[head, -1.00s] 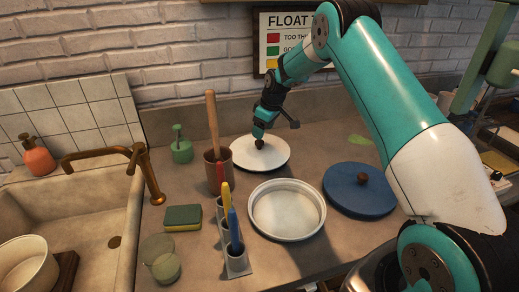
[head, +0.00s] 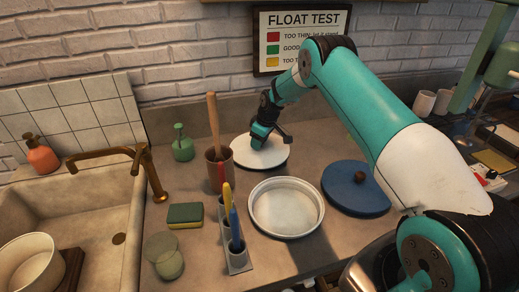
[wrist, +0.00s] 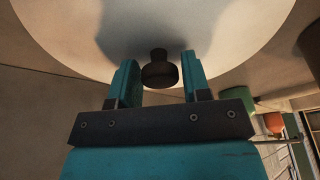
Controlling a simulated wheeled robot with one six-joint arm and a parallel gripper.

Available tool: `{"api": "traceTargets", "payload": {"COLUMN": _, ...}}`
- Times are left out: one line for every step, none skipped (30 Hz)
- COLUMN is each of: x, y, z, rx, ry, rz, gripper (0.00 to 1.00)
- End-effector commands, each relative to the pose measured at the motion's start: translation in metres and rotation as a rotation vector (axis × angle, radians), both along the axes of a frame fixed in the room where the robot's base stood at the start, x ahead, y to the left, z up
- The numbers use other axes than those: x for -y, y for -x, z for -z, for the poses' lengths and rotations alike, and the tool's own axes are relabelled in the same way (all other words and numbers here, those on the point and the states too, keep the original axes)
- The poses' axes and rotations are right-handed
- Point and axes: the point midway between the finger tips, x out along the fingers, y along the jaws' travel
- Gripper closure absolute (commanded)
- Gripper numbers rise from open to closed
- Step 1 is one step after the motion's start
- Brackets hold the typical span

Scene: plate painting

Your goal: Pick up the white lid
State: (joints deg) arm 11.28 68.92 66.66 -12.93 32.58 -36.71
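The white lid (head: 275,157) lies flat on the counter at the back, beyond the white round pan. It also fills the top of the wrist view (wrist: 230,30), with its dark knob (wrist: 159,72) in the middle. My gripper (head: 259,141) is low over the lid and hides the knob in the head view. In the wrist view my gripper (wrist: 157,68) is open, with one teal finger on each side of the knob. A gap shows between the knob and each finger.
A brown crock (head: 218,170) with a wooden tool stands close left of the lid. The white round pan (head: 287,208) is in front, and a blue lid (head: 352,190) lies to the right. A brush holder (head: 237,258) and a sponge (head: 185,215) are front left.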

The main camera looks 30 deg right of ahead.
Motion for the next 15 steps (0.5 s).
{"api": "traceTargets", "payload": {"x": 0.0, "y": 0.0, "z": -0.0001, "rx": 0.0, "ry": 0.0, "rz": 0.0, "gripper": 0.68}}
{"api": "traceTargets", "payload": {"x": -0.0001, "y": 0.0001, "z": -0.0001, "rx": 0.0, "ry": 0.0, "rz": 0.0, "gripper": 0.75}}
{"api": "traceTargets", "payload": {"x": 0.0, "y": 0.0, "z": -0.0002, "rx": 0.0, "ry": 0.0, "rz": 0.0, "gripper": 0.84}}
{"api": "traceTargets", "payload": {"x": 0.0, "y": 0.0, "z": -0.0002, "rx": 0.0, "ry": 0.0, "rz": 0.0, "gripper": 0.91}}
{"api": "traceTargets", "payload": {"x": 0.0, "y": 0.0, "z": -0.0002, "rx": 0.0, "ry": 0.0, "rz": 0.0, "gripper": 0.95}}
{"api": "traceTargets", "payload": {"x": 0.0001, "y": -0.0003, "z": -0.0008, "rx": 0.001, "ry": 0.0, "rz": 0.0, "gripper": 0.95}}
{"api": "traceTargets", "payload": {"x": 0.0001, "y": -0.0003, "z": -0.0008, "rx": 0.001, "ry": 0.0, "rz": 0.0, "gripper": 0.95}}
{"api": "traceTargets", "payload": {"x": 0.0001, "y": -0.0003, "z": -0.0009, "rx": 0.001, "ry": 0.0, "rz": 0.0, "gripper": 0.96}}
{"api": "traceTargets", "payload": {"x": 0.0001, "y": -0.0003, "z": -0.0009, "rx": 0.001, "ry": 0.0, "rz": 0.0, "gripper": 0.96}}
{"api": "traceTargets", "payload": {"x": 0.0001, "y": -0.0003, "z": -0.0009, "rx": 0.001, "ry": 0.0, "rz": 0.0, "gripper": 0.96}}
{"api": "traceTargets", "payload": {"x": 0.0, "y": -0.0003, "z": -0.001, "rx": 0.001, "ry": 0.0, "rz": 0.0, "gripper": 0.96}}
{"api": "traceTargets", "payload": {"x": 0.0001, "y": -0.0003, "z": -0.0015, "rx": 0.001, "ry": 0.0, "rz": 0.0, "gripper": 0.96}}
{"api": "traceTargets", "payload": {"x": 0.0001, "y": -0.0004, "z": -0.0023, "rx": 0.001, "ry": 0.0, "rz": 0.0, "gripper": 0.96}}
{"api": "traceTargets", "payload": {"x": 0.0001, "y": -0.0004, "z": -0.0033, "rx": 0.001, "ry": 0.0, "rz": 0.0, "gripper": 0.96}}
{"api": "traceTargets", "payload": {"x": 0.0001, "y": -0.0005, "z": -0.0053, "rx": 0.001, "ry": 0.0, "rz": 0.0, "gripper": 0.96}}
